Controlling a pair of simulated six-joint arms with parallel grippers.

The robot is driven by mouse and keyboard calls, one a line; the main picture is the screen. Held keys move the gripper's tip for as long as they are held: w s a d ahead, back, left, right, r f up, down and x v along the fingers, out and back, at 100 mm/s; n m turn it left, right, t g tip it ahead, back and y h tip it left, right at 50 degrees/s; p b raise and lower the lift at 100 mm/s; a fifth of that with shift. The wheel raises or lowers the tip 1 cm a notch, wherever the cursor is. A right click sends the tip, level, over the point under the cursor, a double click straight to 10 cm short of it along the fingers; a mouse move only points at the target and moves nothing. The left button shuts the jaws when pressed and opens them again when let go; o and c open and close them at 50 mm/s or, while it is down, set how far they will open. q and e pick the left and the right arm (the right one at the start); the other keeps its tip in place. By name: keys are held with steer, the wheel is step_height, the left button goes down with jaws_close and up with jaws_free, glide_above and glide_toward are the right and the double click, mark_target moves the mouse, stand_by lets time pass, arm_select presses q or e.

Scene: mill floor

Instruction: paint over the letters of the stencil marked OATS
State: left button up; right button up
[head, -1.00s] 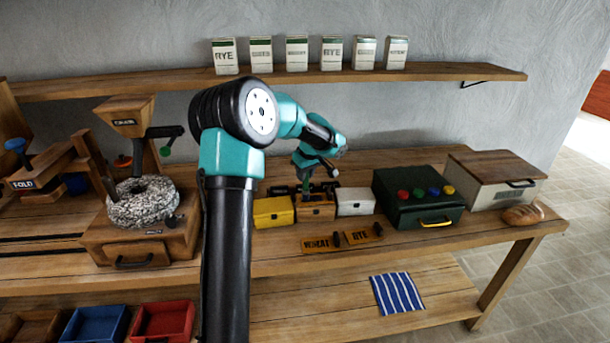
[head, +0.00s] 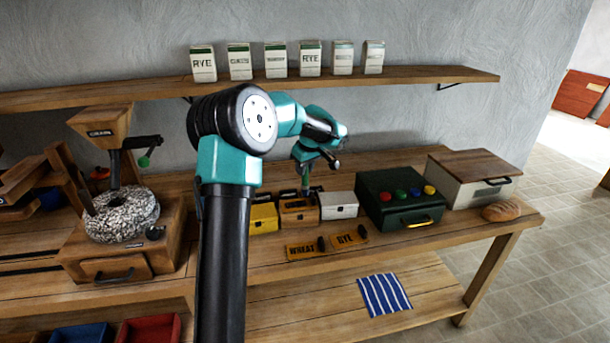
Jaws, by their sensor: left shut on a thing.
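My left gripper (head: 306,186) is low over the small wooden box on the bench, its fingers pointing down. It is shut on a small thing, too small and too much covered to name. The wooden box (head: 299,216) stands between a yellow box (head: 264,221) and a white box (head: 339,211). Two orange-brown stencil plates with dark knobs lie in front, the WHEAT stencil (head: 304,251) and the RYE stencil (head: 347,240). I can make out no stencil marked OATS. My right gripper is not in view.
Several packets stand on the wall shelf (head: 400,78); two read RYE, others are hard to read. A grain mill (head: 122,214) is left. A green box (head: 395,200) with coloured knobs, a bread bin (head: 475,180) and a loaf (head: 501,211) are right. A striped cloth (head: 384,294) lies below.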

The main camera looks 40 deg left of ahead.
arm_select(q)
steer(key=shift+r, duration=2)
steer(key=s+a, duration=0.4)
steer(key=s, duration=0.1)
steer(key=shift+s+a, duration=0.15)
steer(key=shift+s, duration=0.2)
steer(key=shift+f, duration=0.1)
